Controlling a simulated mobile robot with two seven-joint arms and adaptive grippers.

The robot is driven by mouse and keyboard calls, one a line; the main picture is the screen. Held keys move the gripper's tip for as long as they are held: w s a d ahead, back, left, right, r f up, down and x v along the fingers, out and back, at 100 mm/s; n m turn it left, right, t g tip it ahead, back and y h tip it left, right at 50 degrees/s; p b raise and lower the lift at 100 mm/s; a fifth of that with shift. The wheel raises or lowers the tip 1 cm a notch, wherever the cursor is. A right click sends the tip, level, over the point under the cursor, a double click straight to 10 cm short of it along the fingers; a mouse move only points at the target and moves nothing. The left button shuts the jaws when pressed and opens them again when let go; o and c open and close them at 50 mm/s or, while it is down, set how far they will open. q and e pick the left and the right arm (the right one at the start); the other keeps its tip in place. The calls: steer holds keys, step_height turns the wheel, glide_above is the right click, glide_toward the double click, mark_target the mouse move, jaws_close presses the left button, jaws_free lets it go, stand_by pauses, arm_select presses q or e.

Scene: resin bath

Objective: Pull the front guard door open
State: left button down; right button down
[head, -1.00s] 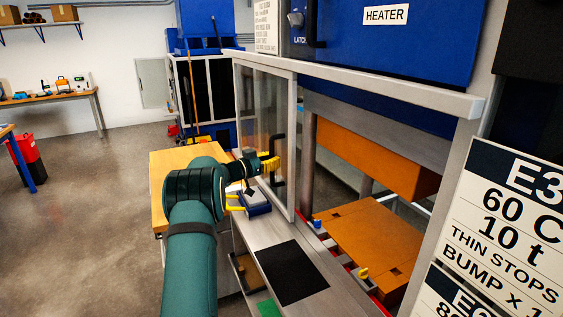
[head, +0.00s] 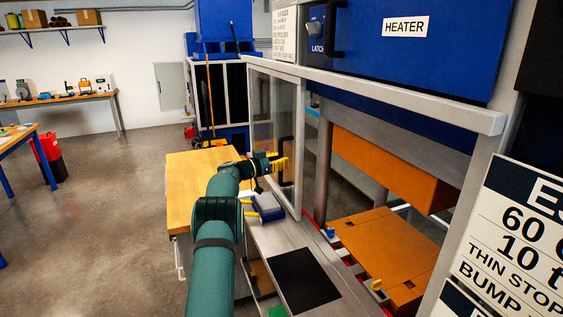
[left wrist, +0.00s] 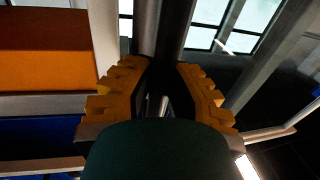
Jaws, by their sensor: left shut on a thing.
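The front guard door is a clear panel in a grey frame (head: 299,150), at the left part of the machine's front in the head view. The opening to its right is uncovered and shows the inside. The door has a dark upright handle (head: 287,150). My left gripper (head: 279,164) reaches it from the left and is shut on the handle. In the left wrist view, the yellow fingers (left wrist: 158,90) stand on both sides of a dark bar; the grip itself is mostly shadowed. My right gripper is not in view.
An orange block (head: 390,165) hangs above an orange plate (head: 385,250) inside the machine. A blue box (head: 267,207) sits on the ledge by my left arm, near a black mat (head: 304,280). A wooden table (head: 185,180) stands to the left. Open floor lies beyond.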

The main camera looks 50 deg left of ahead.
arm_select(q)
steer(key=shift+a, duration=0.1)
steer(key=c, duration=0.9)
jaws_free()
steer(key=shift+s, duration=0.1)
steer(key=s+a, duration=0.2)
steer(key=s, duration=0.9)
steer(key=shift+s+a, duration=0.15)
steer(key=shift+s, duration=0.25)
